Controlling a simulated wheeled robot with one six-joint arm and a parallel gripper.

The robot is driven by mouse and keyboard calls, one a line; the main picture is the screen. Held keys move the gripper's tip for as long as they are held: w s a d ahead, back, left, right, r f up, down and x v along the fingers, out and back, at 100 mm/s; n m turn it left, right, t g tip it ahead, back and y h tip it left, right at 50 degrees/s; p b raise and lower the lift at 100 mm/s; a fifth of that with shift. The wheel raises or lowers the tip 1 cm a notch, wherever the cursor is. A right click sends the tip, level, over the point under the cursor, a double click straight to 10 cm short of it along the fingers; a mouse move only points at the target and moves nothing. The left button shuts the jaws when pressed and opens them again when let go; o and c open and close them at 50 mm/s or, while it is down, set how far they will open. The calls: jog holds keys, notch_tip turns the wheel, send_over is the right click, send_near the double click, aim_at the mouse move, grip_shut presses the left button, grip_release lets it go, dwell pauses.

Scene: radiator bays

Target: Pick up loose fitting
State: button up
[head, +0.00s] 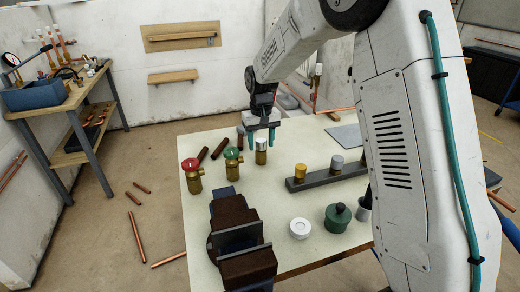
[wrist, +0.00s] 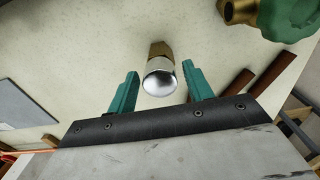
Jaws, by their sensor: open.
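A brass fitting with a shiny silver-white cap (head: 261,146) stands upright on the pale worktable, and it also shows in the wrist view (wrist: 160,80). It is probably the loose fitting, though several similar parts are near. My gripper (head: 261,136) is above and around the fitting's top in the head view. In the wrist view my gripper (wrist: 164,76) has its two teal fingers apart, one on each side of the cap, with visible gaps. The jaws are empty. The fitting's lower part is partly hidden by its cap in the wrist view.
A green-knobbed valve (head: 232,157) and a red-knobbed valve (head: 191,172) stand to the left. Dark pipe pieces (head: 220,148) lie behind them. A dark rail (head: 325,177) holds gold and silver fittings at right. A vise (head: 238,240) sits in front.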

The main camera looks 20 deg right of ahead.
jog(key=c, duration=1)
jog(key=shift+r, duration=0.1)
jog(key=shift+r, duration=0.15)
jog(key=shift+r, duration=1.35)
jog(key=shift+r, duration=2.2)
